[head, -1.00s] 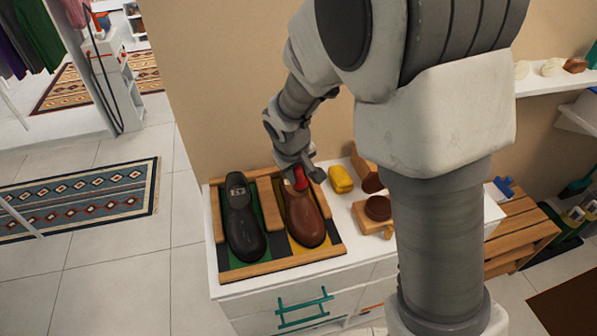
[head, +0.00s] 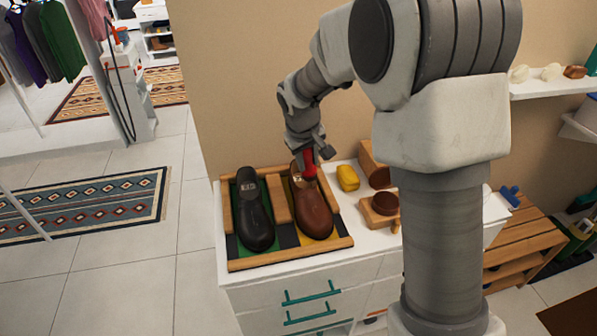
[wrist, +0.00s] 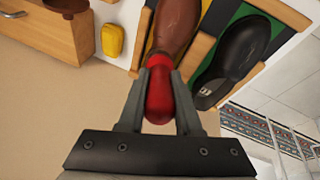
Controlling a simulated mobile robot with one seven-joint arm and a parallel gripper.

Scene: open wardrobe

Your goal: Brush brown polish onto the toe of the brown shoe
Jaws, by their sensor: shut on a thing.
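The brown shoe (head: 313,212) lies in a wooden-framed tray on the white cabinet top, its toe towards the front edge. It also shows in the wrist view (wrist: 174,25). My gripper (wrist: 158,92) is shut on a red handle (wrist: 158,95), which also shows in the head view (head: 310,170). It is at the rear, heel end of the brown shoe, away from the toe. The handle's far end meets the shoe in the picture; I cannot tell whether they touch, and no bristles show. A round brown piece, perhaps the polish (head: 385,203), sits on a wooden block.
A black shoe (head: 254,215) lies left of the brown one, past a wooden divider (head: 279,200). A yellow object (head: 347,178) and a wooden block (head: 373,165) stand behind on the right. The wall (head: 260,80) is close behind the cabinet top (head: 350,228).

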